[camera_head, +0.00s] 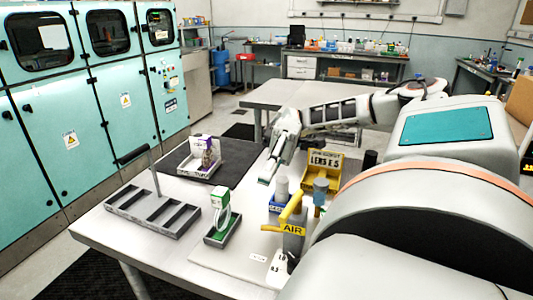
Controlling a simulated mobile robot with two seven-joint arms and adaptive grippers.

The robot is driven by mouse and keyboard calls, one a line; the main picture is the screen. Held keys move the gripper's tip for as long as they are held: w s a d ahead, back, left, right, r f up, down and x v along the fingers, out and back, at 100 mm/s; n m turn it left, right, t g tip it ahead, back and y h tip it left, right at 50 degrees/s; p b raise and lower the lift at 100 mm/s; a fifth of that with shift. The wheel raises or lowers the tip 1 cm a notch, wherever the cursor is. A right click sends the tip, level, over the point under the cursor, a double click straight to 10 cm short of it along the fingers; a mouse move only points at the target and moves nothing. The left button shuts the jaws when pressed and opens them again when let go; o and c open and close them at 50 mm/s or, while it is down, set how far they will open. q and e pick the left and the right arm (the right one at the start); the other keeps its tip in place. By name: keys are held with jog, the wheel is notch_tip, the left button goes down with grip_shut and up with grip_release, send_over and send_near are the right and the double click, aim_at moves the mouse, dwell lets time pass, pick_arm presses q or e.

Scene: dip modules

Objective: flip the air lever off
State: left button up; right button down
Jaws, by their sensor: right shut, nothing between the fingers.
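The yellow air lever (290,208) sticks up at a slant on a grey valve block with a yellow AIR label (292,230), near the front right of the table. My right gripper (266,180) is shut and empty. It points down and appears in the picture above and left of the lever, apart from it. The base of the valve block is partly hidden by my own body. My left gripper is not in view.
A yellow LENSES bin (322,174) and a blue-grey capped bottle (320,190) stand right of the lever. A green-and-white item (221,212) stands in a small dark tray to the left. A slotted grey rack (152,212) and a white tray (203,158) lie farther left.

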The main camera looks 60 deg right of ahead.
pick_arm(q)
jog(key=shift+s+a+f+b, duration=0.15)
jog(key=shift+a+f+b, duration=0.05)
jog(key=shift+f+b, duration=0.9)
pick_arm(e)
jog(key=shift+v, duration=2.7)
